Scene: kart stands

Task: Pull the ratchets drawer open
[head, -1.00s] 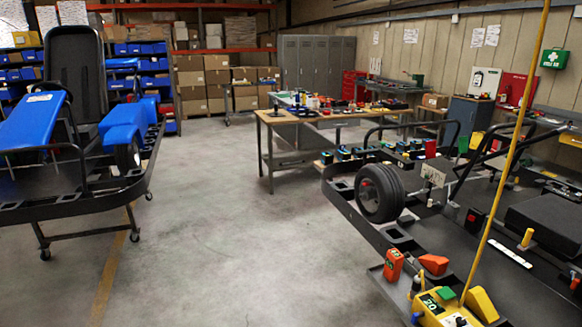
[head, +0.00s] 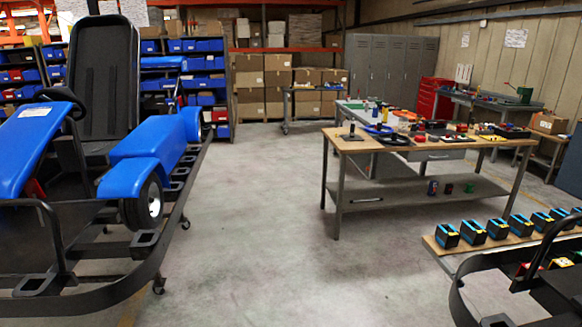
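No drawer in view carries a label that I can read as ratchets. A red tool cabinet (head: 434,98) with drawer fronts stands at the back right, beside the grey lockers; it is small, and its drawers look shut. The wooden-topped workbench (head: 345,142) at centre right has a grey drawer front (head: 441,155) under its top, which also looks shut. My gripper is not in view.
A blue and black kart (head: 150,160) on a wheeled stand fills the left. Another stand's black frame (head: 462,300) and a board with several black and blue boxes (head: 472,232) are at lower right. Clear concrete floor (head: 260,220) runs up the middle.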

